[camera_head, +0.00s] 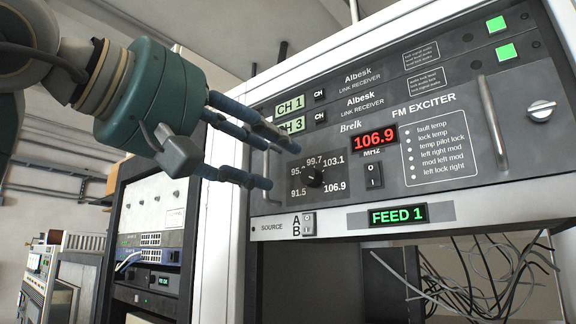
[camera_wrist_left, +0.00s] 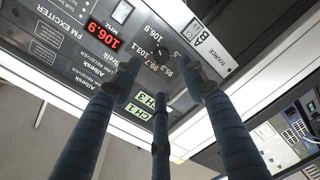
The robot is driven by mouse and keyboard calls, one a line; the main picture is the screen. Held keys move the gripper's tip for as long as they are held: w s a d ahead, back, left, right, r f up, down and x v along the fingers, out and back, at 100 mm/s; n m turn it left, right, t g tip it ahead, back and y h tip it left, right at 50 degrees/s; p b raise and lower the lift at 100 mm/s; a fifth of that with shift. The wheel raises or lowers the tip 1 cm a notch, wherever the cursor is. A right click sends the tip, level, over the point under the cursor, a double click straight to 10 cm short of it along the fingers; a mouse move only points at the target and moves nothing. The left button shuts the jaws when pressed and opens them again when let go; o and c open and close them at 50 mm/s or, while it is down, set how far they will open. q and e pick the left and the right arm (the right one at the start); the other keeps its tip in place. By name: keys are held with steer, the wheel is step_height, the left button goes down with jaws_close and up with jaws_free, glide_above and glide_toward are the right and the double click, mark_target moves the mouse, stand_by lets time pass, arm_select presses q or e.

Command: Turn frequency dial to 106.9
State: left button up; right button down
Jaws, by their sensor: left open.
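The frequency dial (camera_head: 315,178) is a small black knob on the FM exciter panel, ringed by printed numbers from 91.5 to 106.9. Its pointer is too small to read surely. The red display (camera_head: 374,139) beside it reads 106.9, and this also shows in the left wrist view (camera_wrist_left: 104,35). My left gripper (camera_head: 277,157) is open, with its three blue fingers spread just left of the dial and reaching toward the panel. Nothing is between the fingers, and they appear apart from the knob. In the left wrist view the fingers (camera_wrist_left: 162,75) point toward the dial area. My right gripper is out of view.
A metal handle (camera_head: 493,122) stands out at the panel's right, and another handle (camera_head: 272,172) is close to my left fingertips. An A/B source switch (camera_head: 308,224) and a green FEED 1 display (camera_head: 398,215) are below. Loose cables (camera_head: 470,280) hang underneath. Another rack (camera_head: 150,235) stands at left.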

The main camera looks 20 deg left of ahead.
arm_select(q)
steer(key=v, duration=0.2)
steer(key=shift+s+a, duration=0.1)
steer(key=shift+s, duration=0.15)
stand_by(0.5)
